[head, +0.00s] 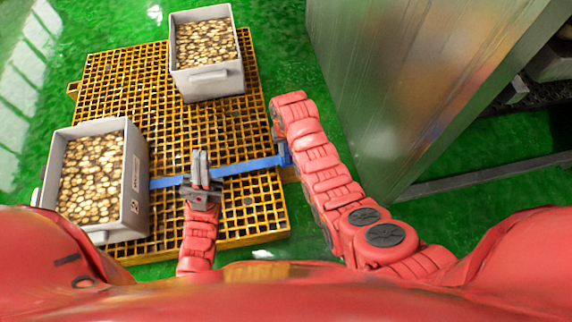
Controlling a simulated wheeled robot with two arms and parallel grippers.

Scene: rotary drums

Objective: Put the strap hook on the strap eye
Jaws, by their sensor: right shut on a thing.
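A blue strap (246,166) runs across the yellow grating from the left bin to the grating's right edge. I cannot make out the strap eye.
A grey bin (137,178) of pale round pieces stands at the grating's left. Another grey bin (208,84) stands at the back. A large metal cabinet (400,80) stands right of the yellow grating (120,90). Green floor (275,45) lies between them.

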